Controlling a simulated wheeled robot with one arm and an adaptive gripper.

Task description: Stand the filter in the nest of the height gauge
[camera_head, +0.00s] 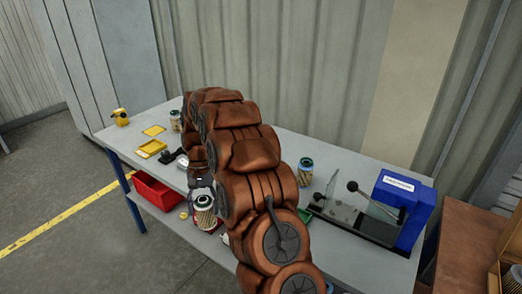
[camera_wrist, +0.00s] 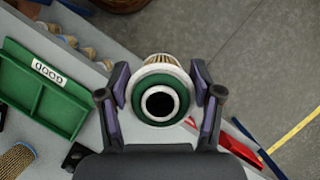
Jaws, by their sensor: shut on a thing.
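The filter (camera_head: 205,214) is a pleated cylinder with a green end ring and a dark centre hole. My gripper (camera_wrist: 160,98) is shut on it, one finger on each side, with the ringed end facing the wrist camera (camera_wrist: 178,82). In the head view the filter looks upright by the table's front edge, below my gripper (camera_head: 202,192). Its lower end and its height over the table are unclear. A small black stand with a round white dial (camera_head: 182,161), likely the height gauge, is left of my arm, behind the filter. Its nest is not clearly visible.
Other filters stand on the table (camera_head: 330,163), one at the back left (camera_head: 175,121) and one right of my arm (camera_head: 305,171). A blue device (camera_head: 405,208) with levers is at right. Yellow trays (camera_head: 150,148) lie left. A green tray (camera_wrist: 45,88) shows in the wrist view. A red bin (camera_head: 155,190) is below the tabletop.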

